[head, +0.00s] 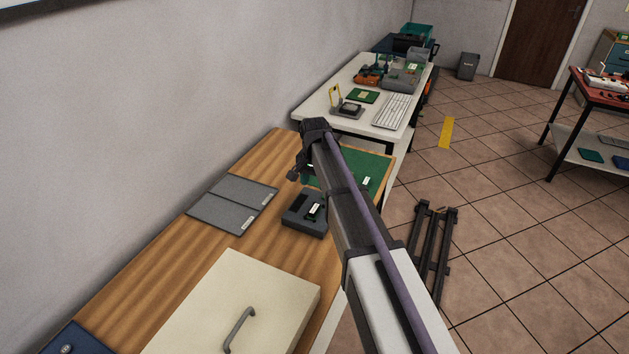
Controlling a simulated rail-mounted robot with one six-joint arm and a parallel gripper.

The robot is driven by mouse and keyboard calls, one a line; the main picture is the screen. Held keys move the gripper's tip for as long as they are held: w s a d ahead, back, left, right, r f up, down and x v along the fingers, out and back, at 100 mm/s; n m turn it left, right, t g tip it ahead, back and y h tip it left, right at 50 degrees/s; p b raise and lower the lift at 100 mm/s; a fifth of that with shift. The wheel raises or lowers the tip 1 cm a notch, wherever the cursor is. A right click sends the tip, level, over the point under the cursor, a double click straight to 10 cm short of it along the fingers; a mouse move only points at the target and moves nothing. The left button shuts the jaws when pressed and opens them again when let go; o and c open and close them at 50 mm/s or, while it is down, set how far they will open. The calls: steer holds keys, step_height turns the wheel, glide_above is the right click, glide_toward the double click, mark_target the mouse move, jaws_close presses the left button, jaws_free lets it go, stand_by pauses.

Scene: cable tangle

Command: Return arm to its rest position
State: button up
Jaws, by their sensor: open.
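My arm (357,235) reaches from the lower right up over the wooden bench, and its dark far end bends down at the wrist (318,130). My gripper (295,174) is the small dark part below the wrist, over the bench between the grey panels and the green mat. It is open, and I see nothing held in it. Its fingers are too small and dark to make out clearly.
On the wooden bench (170,268) are a cream box with a handle (205,318), grey panels (232,203), a dark tray (300,222) and a green mat (378,166). A cluttered white table (330,98) stands beyond. A dark rack (432,245) lies on the floor at right.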

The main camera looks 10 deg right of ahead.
steer(key=shift+f, duration=0.1)
step_height(320, 180, up, 6)
steer(key=p, duration=0.5)
steer(key=shift+p, duration=0.4)
steer(key=s+n, duration=0.7)
steer(key=s, duration=2)
steer(key=shift+s, duration=0.3)
